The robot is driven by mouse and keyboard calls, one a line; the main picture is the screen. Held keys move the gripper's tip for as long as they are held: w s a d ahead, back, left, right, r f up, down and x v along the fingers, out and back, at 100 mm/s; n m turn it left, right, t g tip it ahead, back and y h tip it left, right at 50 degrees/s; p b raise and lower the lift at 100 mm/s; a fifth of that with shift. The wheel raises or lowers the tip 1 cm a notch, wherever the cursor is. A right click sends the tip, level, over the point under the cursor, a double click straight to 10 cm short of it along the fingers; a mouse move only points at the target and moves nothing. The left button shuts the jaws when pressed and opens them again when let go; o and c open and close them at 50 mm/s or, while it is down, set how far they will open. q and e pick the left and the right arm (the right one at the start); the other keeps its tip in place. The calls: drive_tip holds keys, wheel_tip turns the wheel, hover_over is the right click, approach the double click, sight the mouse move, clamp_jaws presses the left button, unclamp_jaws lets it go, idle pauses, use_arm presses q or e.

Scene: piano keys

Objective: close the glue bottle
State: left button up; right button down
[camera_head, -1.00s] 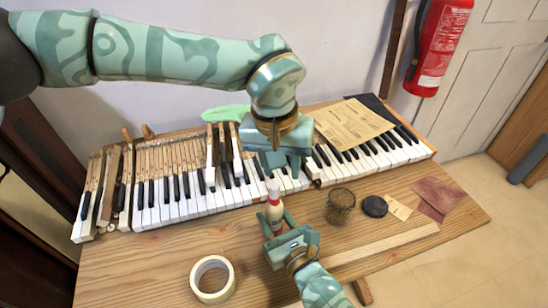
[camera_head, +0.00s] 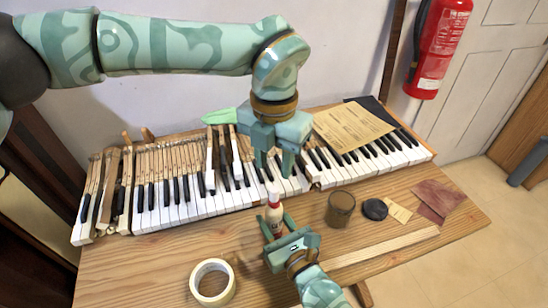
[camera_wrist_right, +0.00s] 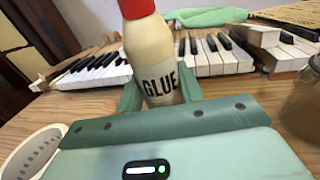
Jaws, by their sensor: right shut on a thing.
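The glue bottle (camera_head: 273,222) stands upright above the front of the wooden table, cream with a red collar and a pale tip. In the right wrist view its label reads GLUE (camera_wrist_right: 160,80); its top is cut off there. My right gripper (camera_head: 271,227) is shut on the bottle's body, a finger on each side. My left gripper (camera_head: 275,172) points down with its fingers apart, empty, close above the bottle's tip in the head view. I cannot tell its exact height over the tip, or whether the pale tip is a separate cap.
The piano keyboard (camera_head: 180,205) lies behind the bottle. A tape roll (camera_head: 212,282) is at the front left. A brown glass (camera_head: 340,209), a black disc (camera_head: 375,208) and sandpaper pieces (camera_head: 438,197) lie to the right. A wooden strip (camera_head: 385,245) lies at the front right.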

sight(274, 189)
use_arm(q)
drive_tip(key=shift+n, duration=0.3)
drive_tip(key=shift+f, duration=4.05)
clamp_jaws()
drive_tip(key=shift+m, duration=1)
drive_tip(key=shift+o, duration=0.7)
unclamp_jaws()
